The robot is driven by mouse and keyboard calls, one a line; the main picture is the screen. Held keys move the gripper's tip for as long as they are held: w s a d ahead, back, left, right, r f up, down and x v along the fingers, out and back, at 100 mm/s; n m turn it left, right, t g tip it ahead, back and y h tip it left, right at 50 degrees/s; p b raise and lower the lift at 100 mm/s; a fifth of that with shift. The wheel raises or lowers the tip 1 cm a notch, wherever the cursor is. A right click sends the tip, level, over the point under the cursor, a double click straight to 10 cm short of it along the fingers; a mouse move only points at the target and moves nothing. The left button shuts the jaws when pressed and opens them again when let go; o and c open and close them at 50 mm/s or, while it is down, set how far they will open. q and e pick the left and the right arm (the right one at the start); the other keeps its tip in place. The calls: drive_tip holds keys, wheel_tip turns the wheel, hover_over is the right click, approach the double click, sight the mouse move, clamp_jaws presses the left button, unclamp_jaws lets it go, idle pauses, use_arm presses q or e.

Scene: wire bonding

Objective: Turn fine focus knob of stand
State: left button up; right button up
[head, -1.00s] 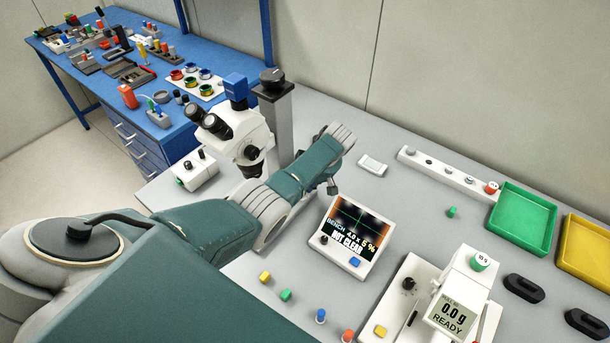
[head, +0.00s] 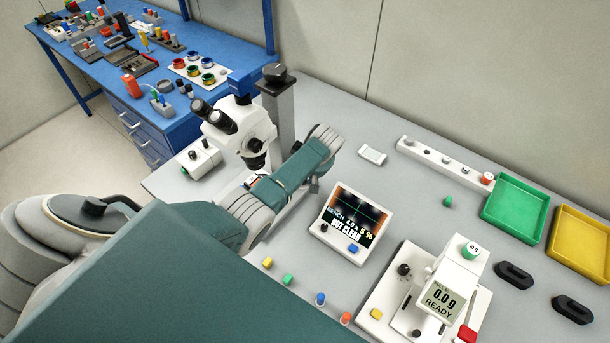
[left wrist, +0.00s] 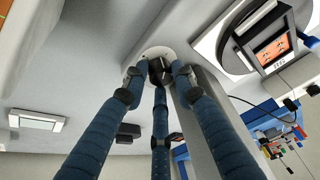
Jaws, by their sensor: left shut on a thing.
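In the left wrist view a dark knob (left wrist: 160,68) sits on a round pale hub (left wrist: 150,54) beside the grey post. The fingers of my left gripper (left wrist: 159,77) are closed in around this knob from several sides. In the head view the microscope (head: 237,128) stands by its grey post (head: 280,112), which has a black knob (head: 273,72) on top. My left arm hides the stand's lower part, and the left fingers and the held knob cannot be made out there. A small screen (head: 352,220) reads "NOT CLEAR". My right gripper is not seen.
A white box (head: 198,159) stands left of the microscope. A scale (head: 439,296) reading 0.0 g, a green tray (head: 515,209) and a yellow tray (head: 586,241) stand to the right. Small coloured parts lie in front of the screen.

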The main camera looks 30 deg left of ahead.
use_arm(q)
drive_tip(key=shift+s+a+r, duration=0.1)
drive_tip(key=shift+a, duration=0.35)
drive_tip(key=o, duration=1.1)
drive_tip(key=shift+a, duration=0.1)
drive_tip(key=shift+d+r, duration=0.3)
drive_tip(key=v, duration=1.1)
drive_tip(key=shift+r, duration=0.1)
